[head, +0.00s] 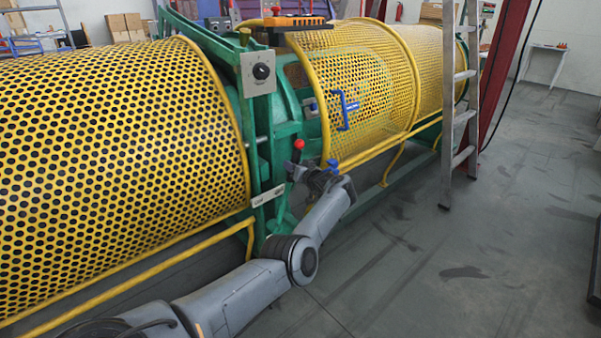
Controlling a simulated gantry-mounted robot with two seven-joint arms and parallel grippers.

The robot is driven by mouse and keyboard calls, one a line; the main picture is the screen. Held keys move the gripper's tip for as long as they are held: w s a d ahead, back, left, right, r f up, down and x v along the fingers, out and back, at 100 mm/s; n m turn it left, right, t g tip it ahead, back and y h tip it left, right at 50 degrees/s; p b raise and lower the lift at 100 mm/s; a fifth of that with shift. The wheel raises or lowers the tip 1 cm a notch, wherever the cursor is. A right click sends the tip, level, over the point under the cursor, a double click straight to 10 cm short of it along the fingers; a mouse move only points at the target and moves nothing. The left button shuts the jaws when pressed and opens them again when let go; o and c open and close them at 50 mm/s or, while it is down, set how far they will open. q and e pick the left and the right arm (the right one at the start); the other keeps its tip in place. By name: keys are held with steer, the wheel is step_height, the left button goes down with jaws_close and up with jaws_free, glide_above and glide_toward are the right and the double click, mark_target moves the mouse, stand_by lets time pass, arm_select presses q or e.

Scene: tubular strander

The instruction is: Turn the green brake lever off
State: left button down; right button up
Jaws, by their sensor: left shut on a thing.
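The green brake lever (284,205) stands at the machine's green frame, in the middle of the head view. It has a red ball knob (299,145) at its top and leans slightly to the right. My left gripper (296,171) reaches up from the lower left and is shut on the lever just below the red knob. The fingers and wrist partly hide the lever's shaft. My right gripper is not in view.
Yellow perforated guards (110,150) flank the green frame. A blue handle (345,110) sits on the right guard. A control plate with a black dial (261,71) is above the lever. A stepladder (458,120) stands at right; the grey floor (430,260) in front is clear.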

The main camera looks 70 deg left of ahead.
arm_select(q)
steer(key=shift+w+f, duration=0.1)
steer(key=shift+f, duration=0.3)
steer(key=c, duration=1)
jaws_free()
steer(key=shift+o, duration=1)
steer(key=shift+a+r, duration=0.1)
steer(key=shift+w+a+r, duration=0.1)
steer(key=shift+w+r, duration=0.05)
steer(key=shift+r, duration=0.05)
steer(key=shift+d+r+p, duration=0.3)
steer(key=shift+d+p, duration=0.4)
steer(key=shift+p, duration=0.05)
steer(key=f+p+v, duration=0.1)
steer(key=p+v, duration=0.4)
steer(key=v, duration=0.4)
steer(key=shift+d+r, duration=0.2)
steer(key=shift+r, duration=0.15)
